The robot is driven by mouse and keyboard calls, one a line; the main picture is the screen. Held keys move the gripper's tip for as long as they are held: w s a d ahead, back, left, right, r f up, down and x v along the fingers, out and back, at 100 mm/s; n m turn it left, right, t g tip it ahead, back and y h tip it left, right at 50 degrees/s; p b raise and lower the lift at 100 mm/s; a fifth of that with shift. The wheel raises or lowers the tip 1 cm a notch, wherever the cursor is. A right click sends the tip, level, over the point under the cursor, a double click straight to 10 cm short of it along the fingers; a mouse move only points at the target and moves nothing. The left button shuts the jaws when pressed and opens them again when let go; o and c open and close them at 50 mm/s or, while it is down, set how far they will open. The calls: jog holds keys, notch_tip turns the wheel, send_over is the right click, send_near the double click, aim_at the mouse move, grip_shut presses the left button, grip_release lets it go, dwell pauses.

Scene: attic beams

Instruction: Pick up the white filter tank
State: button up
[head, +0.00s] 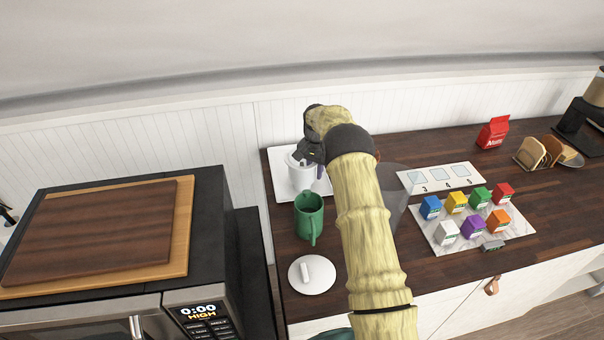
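A white cylindrical vessel, which looks like the white filter tank (300,178), stands upright on a white tray (283,190) at the back of the dark wooden counter. My gripper (305,160) is at its top right edge, with my arm reaching from the front. The dark fingers overlap the tank's rim in this view. I cannot tell whether they touch it or how far apart they are. Part of the tank's top and right side is hidden by the gripper.
A green mug (309,216) stands close in front of the tank. A round white lid (312,274) lies nearer the front. A translucent grey container (393,190) is partly behind my arm. Coloured boxes on a marble board (462,237) are right. A microwave (130,318) stands left.

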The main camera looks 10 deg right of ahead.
grip_shut()
jog(key=shift+r, duration=0.1)
notch_tip(320, 180, up, 18)
jog(key=b, duration=0.1)
jog(key=shift+b, duration=0.3)
dwell(0.6)
